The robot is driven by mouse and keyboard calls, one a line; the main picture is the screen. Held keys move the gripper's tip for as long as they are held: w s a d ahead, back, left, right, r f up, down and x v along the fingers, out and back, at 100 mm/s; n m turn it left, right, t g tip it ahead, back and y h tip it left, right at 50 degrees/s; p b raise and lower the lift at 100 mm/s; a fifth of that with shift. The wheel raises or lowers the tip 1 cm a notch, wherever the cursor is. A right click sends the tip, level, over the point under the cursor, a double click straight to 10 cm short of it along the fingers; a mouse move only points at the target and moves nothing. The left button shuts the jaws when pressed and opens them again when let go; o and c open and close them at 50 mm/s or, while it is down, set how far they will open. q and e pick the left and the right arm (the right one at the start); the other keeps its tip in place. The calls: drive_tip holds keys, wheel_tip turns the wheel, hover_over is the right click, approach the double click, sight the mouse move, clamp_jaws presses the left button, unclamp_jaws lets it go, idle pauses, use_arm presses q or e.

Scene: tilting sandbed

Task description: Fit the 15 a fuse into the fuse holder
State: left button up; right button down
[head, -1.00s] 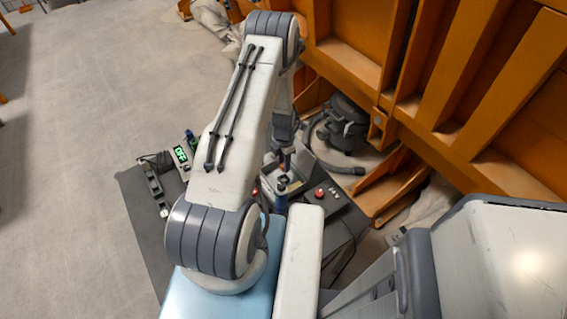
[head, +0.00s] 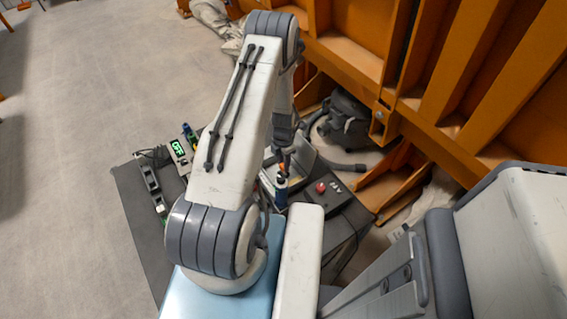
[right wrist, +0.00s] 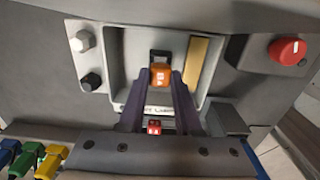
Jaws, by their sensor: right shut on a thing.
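My right gripper (right wrist: 157,90) has its two dark fingers closed on an orange fuse (right wrist: 160,74) with a pale label. The fuse sits at the fingertips, just in front of a black slot piece, which looks like the fuse holder (right wrist: 161,55), in a light grey tray-like panel (right wrist: 140,45). I cannot tell whether the fuse touches the holder. A small red part (right wrist: 154,127) shows between the fingers nearer the wrist. In the head view my right gripper (head: 284,160) points down over the bench, mostly behind its own arm. My left gripper is not in view.
A red button (right wrist: 287,51) is right of the panel; white and black knobs (right wrist: 85,60) are on its left. Blue, green and yellow pieces (right wrist: 30,160) stand lower left. In the head view, a lit display box (head: 179,148) and a black strip (head: 153,190) lie left on the bench.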

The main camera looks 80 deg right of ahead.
drive_tip(key=shift+f+b, duration=1.1)
drive_tip(key=shift+f, duration=0.15)
idle(0.7)
drive_tip(key=c, duration=0.5)
unclamp_jaws()
drive_tip(key=shift+o, duration=0.2)
drive_tip(key=o, duration=0.4)
drive_tip(key=shift+r+p, duration=2.75)
drive_tip(key=shift+r, duration=1.3)
